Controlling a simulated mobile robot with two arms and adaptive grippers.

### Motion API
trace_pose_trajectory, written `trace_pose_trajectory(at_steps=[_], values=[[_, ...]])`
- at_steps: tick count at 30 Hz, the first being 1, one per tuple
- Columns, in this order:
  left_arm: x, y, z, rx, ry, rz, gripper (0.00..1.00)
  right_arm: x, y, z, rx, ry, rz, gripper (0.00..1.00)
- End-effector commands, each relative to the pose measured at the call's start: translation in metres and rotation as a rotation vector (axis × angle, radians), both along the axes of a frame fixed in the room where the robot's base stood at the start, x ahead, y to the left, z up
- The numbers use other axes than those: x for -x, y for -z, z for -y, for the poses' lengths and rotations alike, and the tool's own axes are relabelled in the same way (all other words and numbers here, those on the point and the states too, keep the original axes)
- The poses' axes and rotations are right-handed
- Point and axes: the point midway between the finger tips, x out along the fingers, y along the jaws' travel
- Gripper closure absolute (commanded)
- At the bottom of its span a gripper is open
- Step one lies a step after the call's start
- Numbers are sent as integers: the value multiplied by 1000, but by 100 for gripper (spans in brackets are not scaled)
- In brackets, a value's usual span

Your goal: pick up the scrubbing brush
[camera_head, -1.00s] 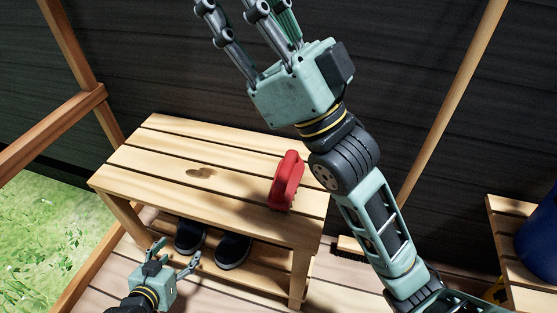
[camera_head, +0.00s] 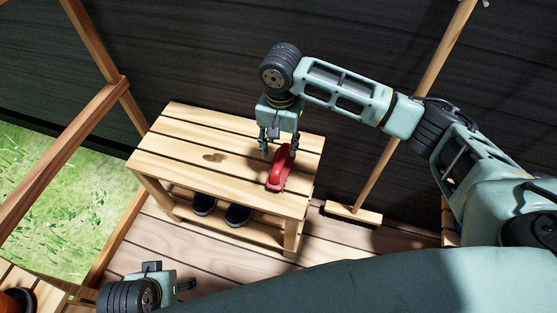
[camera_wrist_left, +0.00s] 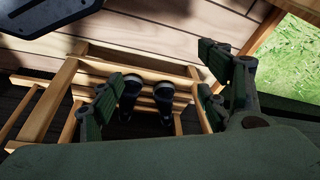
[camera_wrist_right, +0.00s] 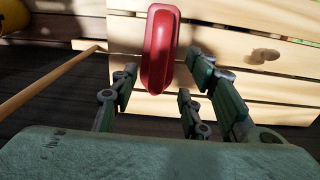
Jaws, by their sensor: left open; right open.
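The scrubbing brush (camera_head: 279,168) has a red handle and sits on the slatted wooden bench (camera_head: 190,150), near its right end. My right gripper (camera_head: 277,148) points down over the bench, right at the back end of the brush. It is open and empty; in its wrist view the fingers (camera_wrist_right: 160,100) are spread. My left gripper (camera_head: 180,285) is low at the front left, away from the bench top. Its fingers (camera_wrist_left: 160,95) are spread in its wrist view.
Dark shoes (camera_head: 237,214) stand on the shelf under the bench. A broom (camera_head: 352,212) leans at the right of the bench, its handle rising close to my right arm. A dark wall stands behind. A wooden frame (camera_head: 50,175) and grass (camera_head: 60,220) are at the left.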

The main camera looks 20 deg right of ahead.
Motion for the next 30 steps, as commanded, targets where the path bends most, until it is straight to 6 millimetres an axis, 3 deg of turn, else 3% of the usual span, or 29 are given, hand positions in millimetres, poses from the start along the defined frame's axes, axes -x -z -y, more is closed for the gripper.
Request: trace_pose_trajectory(at_steps=[8, 15, 21, 28, 30], values=[[3, -20, -1, 1, 0, 15, 31, 0, 21, 0, -1, -2, 3, 58], [13, -54, -3, 2, -2, 34, 31, 1, 48, 3, -1, -4, 3, 58], [13, -47, -3, 1, -2, 32, 31, 1, 66, 3, -2, -5, 5, 58], [13, -48, -3, 1, -2, 32, 31, 1, 67, 3, -3, -6, 6, 58], [13, -48, -3, 1, -2, 32, 31, 1, 67, 3, -3, -6, 6, 62]])
